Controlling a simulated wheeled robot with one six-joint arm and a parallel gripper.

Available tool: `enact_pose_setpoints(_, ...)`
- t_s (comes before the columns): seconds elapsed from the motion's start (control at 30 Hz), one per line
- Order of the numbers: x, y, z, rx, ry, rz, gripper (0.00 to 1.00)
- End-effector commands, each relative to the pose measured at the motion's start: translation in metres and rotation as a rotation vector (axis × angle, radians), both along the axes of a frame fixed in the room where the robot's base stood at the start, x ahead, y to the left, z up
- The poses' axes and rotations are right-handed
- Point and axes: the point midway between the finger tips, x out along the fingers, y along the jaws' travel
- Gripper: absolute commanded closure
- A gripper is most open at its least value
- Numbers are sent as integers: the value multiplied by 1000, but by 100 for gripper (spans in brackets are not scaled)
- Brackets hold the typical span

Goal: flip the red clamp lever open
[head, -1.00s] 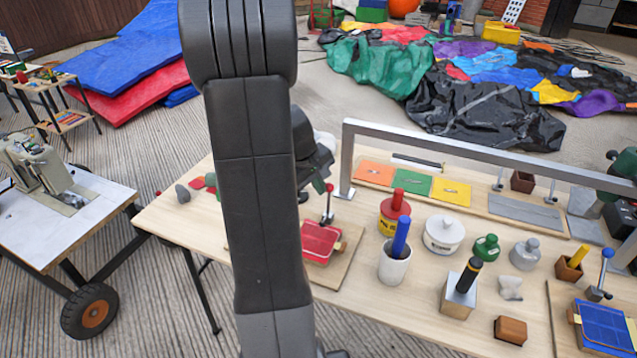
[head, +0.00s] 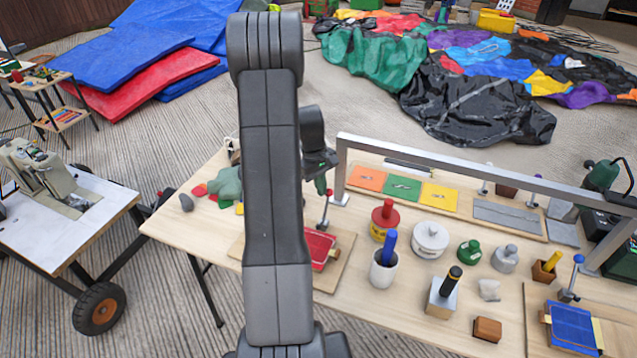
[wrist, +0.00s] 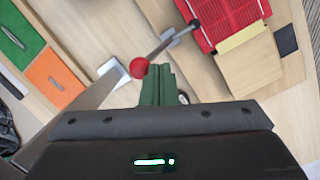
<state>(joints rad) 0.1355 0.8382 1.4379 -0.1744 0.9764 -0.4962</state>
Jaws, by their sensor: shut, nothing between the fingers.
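The red clamp lever (head: 327,209) stands about upright, a thin rod with a red ball knob, at the far edge of a red pad (head: 319,246) on a wooden board. The wrist view shows its red knob (wrist: 139,68) and rod leading to a dark joint by the red pad (wrist: 230,17). My gripper (head: 321,187) is over the table at knob height. Its green fingers (wrist: 162,75) are shut and empty, right beside the knob. I cannot tell whether they touch it. My arm hides part of the board in the head view.
A grey metal rail (head: 470,172) spans the table behind the lever. A white cup (head: 384,267) with a blue-handled tool and a red-lidded pot (head: 384,219) stand to the right. A blue clamp pad (head: 572,326) is far right.

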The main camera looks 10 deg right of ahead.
Motion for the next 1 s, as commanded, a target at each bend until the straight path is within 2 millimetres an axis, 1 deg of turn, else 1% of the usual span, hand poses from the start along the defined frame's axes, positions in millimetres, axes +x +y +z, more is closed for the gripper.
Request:
enact_pose_setpoints(0.2,15,-10,-7,-1,-2,1,100)
enact_pose_setpoints(0.4,21,-14,-11,-2,-2,1,100)
enact_pose_setpoints(1.0,27,-18,-14,-4,-9,3,100)
